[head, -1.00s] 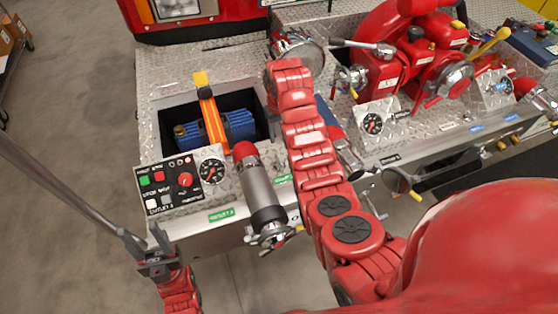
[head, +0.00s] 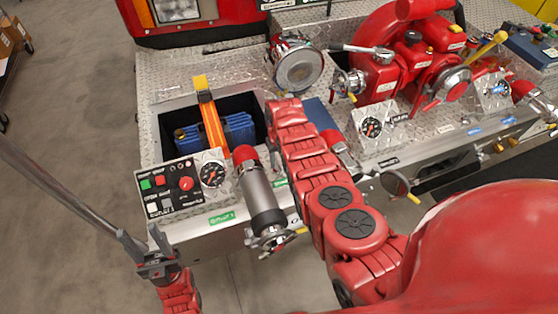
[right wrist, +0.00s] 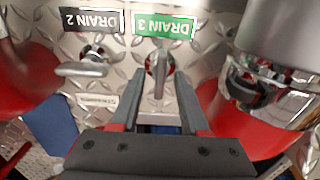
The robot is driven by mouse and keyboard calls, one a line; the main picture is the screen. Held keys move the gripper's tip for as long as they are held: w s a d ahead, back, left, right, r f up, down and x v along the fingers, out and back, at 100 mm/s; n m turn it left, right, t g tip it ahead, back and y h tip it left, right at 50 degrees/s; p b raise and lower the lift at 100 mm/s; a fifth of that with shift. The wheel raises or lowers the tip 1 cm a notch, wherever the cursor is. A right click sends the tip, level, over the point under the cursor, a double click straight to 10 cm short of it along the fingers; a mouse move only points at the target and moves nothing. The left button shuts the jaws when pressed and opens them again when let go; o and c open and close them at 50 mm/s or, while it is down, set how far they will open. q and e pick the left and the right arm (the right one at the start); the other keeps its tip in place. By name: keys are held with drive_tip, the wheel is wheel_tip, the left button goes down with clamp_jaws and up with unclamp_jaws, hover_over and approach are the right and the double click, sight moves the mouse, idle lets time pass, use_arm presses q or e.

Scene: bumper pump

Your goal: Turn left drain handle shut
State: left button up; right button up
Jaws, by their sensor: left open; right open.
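In the right wrist view, two metal drain handles show on the tread-plate panel, with upside-down labels. The handle (right wrist: 159,78) by the green DRAIN 3 label (right wrist: 164,26) points straight down the picture. The handle (right wrist: 82,69) by the black DRAIN 2 label (right wrist: 93,21) lies sideways. My right gripper (right wrist: 153,92) is open; the DRAIN 3 handle's lower end shows between its fingertips, with a gap on each side. In the head view my right arm hides both handles and that gripper. My left gripper (head: 148,243) is open at the lower left, away from the panel.
In the head view, a grey pole (head: 60,183) reaches my left gripper; contact is unclear. A red-and-silver outlet pipe (head: 263,200) stands left of my right arm, near a control panel (head: 170,187). A red pump (head: 405,75) is at the right.

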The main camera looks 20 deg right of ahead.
drive_tip(key=shift+f, duration=0.1)
clamp_jaws()
